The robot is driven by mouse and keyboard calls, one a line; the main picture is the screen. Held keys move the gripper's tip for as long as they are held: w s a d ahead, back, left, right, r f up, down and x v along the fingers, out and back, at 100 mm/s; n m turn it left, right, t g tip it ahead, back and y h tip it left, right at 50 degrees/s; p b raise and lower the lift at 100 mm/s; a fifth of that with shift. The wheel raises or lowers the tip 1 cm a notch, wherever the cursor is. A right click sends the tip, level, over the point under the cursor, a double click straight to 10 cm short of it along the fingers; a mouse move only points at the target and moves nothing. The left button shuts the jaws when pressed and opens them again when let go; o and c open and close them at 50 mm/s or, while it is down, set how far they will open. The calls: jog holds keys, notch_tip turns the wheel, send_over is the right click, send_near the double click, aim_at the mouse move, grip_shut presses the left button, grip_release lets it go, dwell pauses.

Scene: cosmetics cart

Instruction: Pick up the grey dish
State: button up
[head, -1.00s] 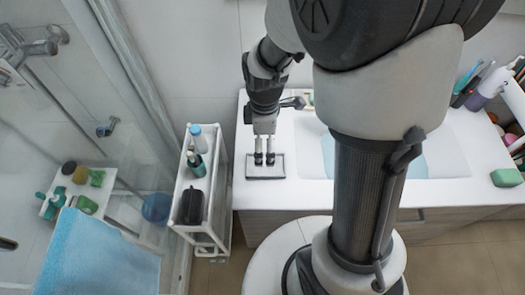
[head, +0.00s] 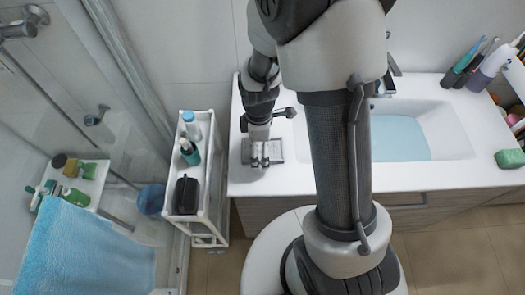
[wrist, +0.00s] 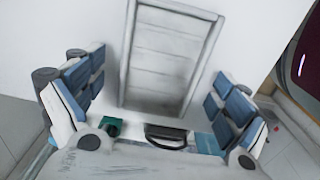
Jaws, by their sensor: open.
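The grey dish (head: 275,150) is a shallow rectangular tray lying on the white counter, near the counter's left end. In the wrist view the grey dish (wrist: 165,98) shows its raised rim and ridged floor, between and beyond my fingers. My gripper (head: 260,163) is over the dish in the head view and covers part of it. In the wrist view my gripper (wrist: 165,108) is open, with blue pads on both sides and nothing between them. The exact height of the fingertips above the dish is hard to tell.
A white cart (head: 173,190) with a blue-capped bottle (head: 191,125), a green bottle (head: 189,152) and a black case (head: 187,195) stands left of the counter. A sink basin (head: 445,130) lies to the right. A green sponge (head: 510,158) sits at the far right.

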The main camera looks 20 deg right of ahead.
aim_at(260, 151)
jog(key=shift+c, duration=0.6)
jog(key=c, duration=1)
jog(key=shift+c, duration=0.2)
jog(key=shift+r, duration=0.15)
notch_tip(260, 151, up, 20)
jog(key=p, duration=0.6)
